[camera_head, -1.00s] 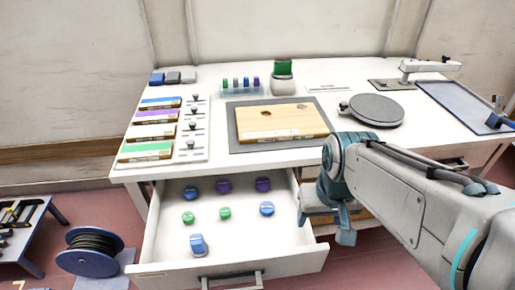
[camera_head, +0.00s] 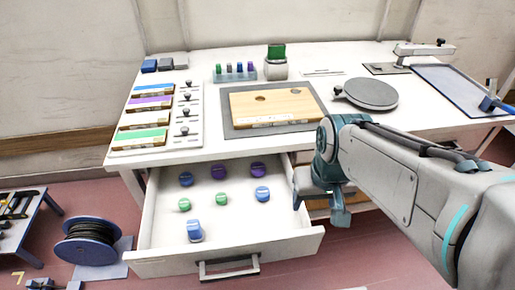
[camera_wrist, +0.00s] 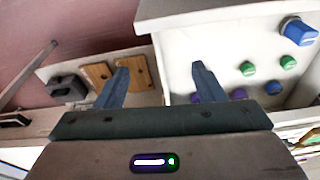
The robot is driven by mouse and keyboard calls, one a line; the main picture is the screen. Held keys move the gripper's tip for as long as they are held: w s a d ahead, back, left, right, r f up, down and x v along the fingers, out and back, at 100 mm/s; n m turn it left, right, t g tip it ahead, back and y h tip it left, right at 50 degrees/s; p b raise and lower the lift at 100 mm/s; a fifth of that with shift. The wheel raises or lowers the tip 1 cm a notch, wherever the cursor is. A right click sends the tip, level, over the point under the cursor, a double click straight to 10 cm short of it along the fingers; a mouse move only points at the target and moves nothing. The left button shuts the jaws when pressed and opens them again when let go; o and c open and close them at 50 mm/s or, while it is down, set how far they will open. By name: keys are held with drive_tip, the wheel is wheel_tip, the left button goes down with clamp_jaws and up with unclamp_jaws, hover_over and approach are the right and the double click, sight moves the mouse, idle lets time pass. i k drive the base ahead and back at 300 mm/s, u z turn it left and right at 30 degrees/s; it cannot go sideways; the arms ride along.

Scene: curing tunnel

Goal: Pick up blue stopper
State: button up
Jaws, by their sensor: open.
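Several small stoppers lie in an open white drawer (camera_head: 285,225). A blue one (camera_head: 186,179) is at back left and another blue one (camera_head: 262,194) at the right, also visible in the wrist view (camera_wrist: 273,87). A larger blue piece (camera_head: 194,230) with a pale base is near the drawer front; it shows at upper right in the wrist view (camera_wrist: 299,30). My gripper (camera_head: 320,200) is open and empty, near the drawer's right side. In the wrist view its spread fingers (camera_wrist: 160,75) straddle the drawer's side edge, away from the stoppers.
Two purple stoppers (camera_head: 258,170) and two green ones (camera_head: 221,199) share the drawer. The tabletop above holds a wooden board (camera_head: 275,105), a small rack (camera_head: 235,73) and a round grey plate (camera_head: 371,94). A cable spool (camera_head: 88,240) stands left of the drawer.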

sight(262, 193)
drive_tip(key=u, duration=3.2)
drive_tip(key=k, duration=1.05)
drive_tip(key=z, duration=1.3)
drive_tip(key=i, duration=0.5)
